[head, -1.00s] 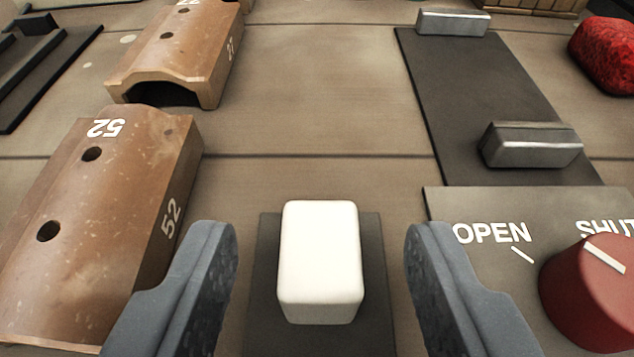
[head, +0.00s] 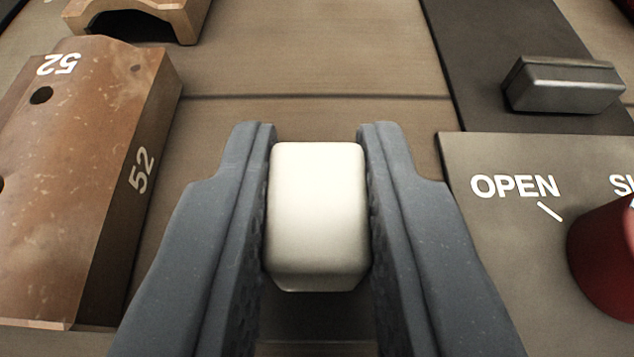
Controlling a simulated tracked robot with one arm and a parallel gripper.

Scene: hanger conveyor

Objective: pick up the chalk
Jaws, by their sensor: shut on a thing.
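The chalk (head: 317,215) is a white block with rounded edges, in the lower middle of the head view. My gripper (head: 317,140) is shut on it, with one dark grey finger against its left side and one against its right. The dark pad (head: 315,327) shows a little below the chalk, between the fingers. I cannot tell whether the chalk still touches the pad.
A brown block marked 52 (head: 75,180) stands close on the left, with another brown arched block (head: 140,15) behind it. On the right is a panel marked OPEN (head: 480,220) with a red knob (head: 605,255). A metal bar (head: 565,85) sits on a dark plate behind it.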

